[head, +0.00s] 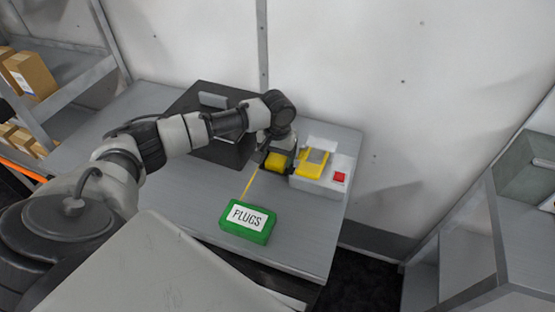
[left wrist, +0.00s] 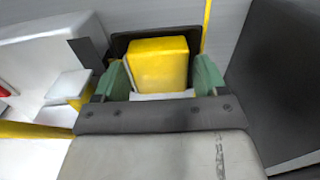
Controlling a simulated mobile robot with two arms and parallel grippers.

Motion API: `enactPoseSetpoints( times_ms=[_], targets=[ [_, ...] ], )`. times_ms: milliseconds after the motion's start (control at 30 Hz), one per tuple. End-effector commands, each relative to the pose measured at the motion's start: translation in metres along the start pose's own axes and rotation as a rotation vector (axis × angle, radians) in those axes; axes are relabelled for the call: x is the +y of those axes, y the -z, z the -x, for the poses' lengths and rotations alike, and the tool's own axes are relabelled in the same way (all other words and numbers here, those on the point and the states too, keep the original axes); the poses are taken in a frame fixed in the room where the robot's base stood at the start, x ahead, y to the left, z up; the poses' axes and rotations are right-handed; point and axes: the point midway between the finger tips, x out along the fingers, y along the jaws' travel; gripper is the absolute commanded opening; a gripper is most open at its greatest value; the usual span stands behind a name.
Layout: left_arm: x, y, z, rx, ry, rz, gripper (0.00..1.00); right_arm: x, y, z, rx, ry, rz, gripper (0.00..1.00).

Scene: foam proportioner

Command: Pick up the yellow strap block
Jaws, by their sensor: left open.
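The yellow strap block (head: 277,163) is on the grey table, just left of the white machine, partly hidden by my left gripper (head: 275,158). In the left wrist view the yellow strap block (left wrist: 159,64) shows between the two green fingers of my left gripper (left wrist: 162,76). The fingers are open, one on each side of the block; whether either touches it is hard to tell. A dark surface or holder shows around the block's far side. My right gripper is in neither view.
The white machine (head: 336,185) with a yellow part and a red button (head: 339,177) stands right beside the block.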

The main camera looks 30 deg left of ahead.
Motion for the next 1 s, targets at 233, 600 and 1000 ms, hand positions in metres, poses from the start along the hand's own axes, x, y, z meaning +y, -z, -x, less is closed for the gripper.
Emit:
enactPoseSetpoints(
  times_ms=[233, 600, 1000],
  targets=[
    [0.000, 0.000, 0.001, 0.000, 0.000, -0.001, 0.52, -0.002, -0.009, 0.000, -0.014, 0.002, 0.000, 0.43],
    [0.000, 0.001, 0.003, 0.002, -0.001, 0.000, 0.33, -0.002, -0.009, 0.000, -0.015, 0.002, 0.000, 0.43],
    [0.001, 0.001, 0.070, 0.004, -0.001, -0.001, 0.33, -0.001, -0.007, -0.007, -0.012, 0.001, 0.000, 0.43]
  ],
)
